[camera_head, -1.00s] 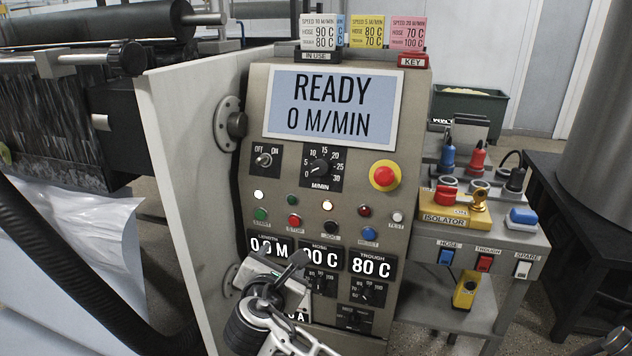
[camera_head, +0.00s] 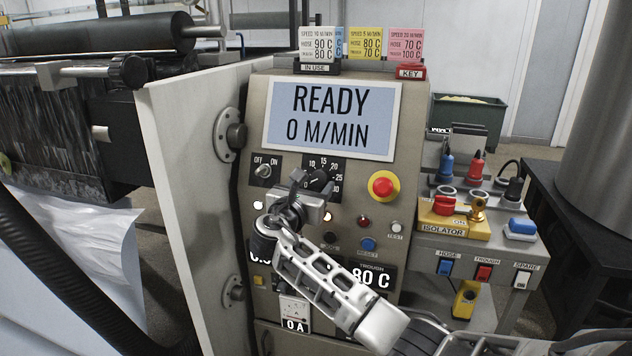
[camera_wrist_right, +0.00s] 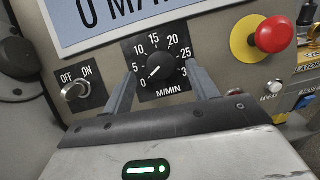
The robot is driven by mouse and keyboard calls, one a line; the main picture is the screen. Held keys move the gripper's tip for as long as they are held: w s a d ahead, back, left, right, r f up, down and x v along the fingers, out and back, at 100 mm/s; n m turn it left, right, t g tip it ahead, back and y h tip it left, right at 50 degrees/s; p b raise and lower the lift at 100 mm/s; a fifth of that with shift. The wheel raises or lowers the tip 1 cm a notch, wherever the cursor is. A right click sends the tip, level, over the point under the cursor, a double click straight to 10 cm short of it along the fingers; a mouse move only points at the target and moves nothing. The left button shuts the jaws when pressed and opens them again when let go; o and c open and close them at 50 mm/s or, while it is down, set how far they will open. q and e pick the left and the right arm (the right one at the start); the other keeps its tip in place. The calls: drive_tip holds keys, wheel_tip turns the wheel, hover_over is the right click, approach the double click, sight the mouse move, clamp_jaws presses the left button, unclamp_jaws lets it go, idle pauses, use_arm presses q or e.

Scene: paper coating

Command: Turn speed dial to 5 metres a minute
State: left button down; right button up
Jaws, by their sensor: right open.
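The speed dial (camera_head: 318,180) is a black knob on a black M/MIN plate, partly hidden by my right gripper (camera_head: 308,184) in the head view. The right wrist view shows the dial (camera_wrist_right: 160,67) clearly, its white mark pointing lower left, near 0. My right gripper (camera_wrist_right: 162,70) is open, with one finger to each side of the knob. I cannot tell whether either finger touches it. The display (camera_head: 331,118) reads READY, 0 M/MIN. My left gripper is not in view.
The OFF/ON switch (camera_wrist_right: 75,90) is left of the dial. The red emergency stop button (camera_head: 383,186) is to its right. Cards (camera_head: 366,44) stand on top of the panel; the yellow one reads SPEED 5 M/MIN. The isolator (camera_head: 453,218) is on the side bench.

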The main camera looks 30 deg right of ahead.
sight(320, 178)
drive_tip(key=shift+x, duration=1.45)
drive_tip(key=c, duration=1)
drive_tip(key=shift+m, duration=0.3)
drive_tip(key=m+g+h+b, duration=0.1)
drive_tip(key=m+g, duration=0.1)
drive_tip(key=m, duration=0.2)
drive_tip(key=shift+a, duration=0.1)
drive_tip(key=shift+w+m+g+b, duration=0.15)
drive_tip(key=shift+m+g+b, duration=0.85)
drive_tip(key=shift+m, duration=1.6)
drive_tip(key=shift+g+p, duration=0.3)
